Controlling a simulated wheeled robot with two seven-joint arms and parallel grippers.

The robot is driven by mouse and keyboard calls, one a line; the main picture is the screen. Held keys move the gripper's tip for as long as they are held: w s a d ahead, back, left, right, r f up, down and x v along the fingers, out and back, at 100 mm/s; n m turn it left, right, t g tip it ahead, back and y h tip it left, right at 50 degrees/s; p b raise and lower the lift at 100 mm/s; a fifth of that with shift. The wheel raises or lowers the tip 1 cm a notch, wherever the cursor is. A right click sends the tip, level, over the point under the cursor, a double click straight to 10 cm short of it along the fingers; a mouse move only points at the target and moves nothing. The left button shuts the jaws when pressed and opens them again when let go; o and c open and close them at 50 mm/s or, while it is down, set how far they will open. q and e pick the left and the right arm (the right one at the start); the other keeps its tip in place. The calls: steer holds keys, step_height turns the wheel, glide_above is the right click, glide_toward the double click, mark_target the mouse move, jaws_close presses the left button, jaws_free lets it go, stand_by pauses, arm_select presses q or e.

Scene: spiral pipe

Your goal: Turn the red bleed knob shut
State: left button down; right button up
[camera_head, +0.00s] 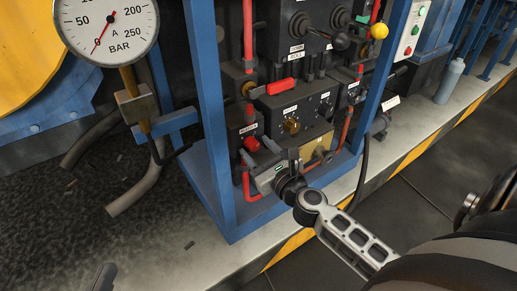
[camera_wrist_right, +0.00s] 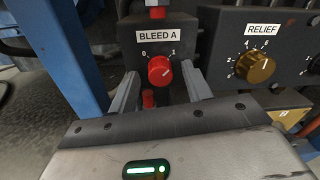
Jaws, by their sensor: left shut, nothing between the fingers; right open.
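The red bleed knob (camera_wrist_right: 160,70) sits on a dark box under the label BLEED A (camera_wrist_right: 157,36), with marks 0 at left and 1 at right. Its pale pointer line seems to lean toward the 1. It also shows in the head view (camera_head: 251,144). My right gripper (camera_wrist_right: 161,84) is open, with one finger on each side of the knob in the wrist view and visible gaps to it. In the head view my right gripper (camera_head: 260,156) is close in front of the box. My left gripper (camera_head: 103,278) is shut and empty at the bottom left edge, mostly out of frame.
A brass RELIEF knob (camera_wrist_right: 255,67) is right of the bleed box. A red lever handle (camera_head: 280,86) sits above. A blue frame post (camera_head: 208,100) stands close left of the panel, and a pressure gauge (camera_head: 108,25) is farther left. Red pipes run around the boxes.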

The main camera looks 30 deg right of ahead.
steer(key=c, duration=1)
steer(key=shift+o, duration=0.2)
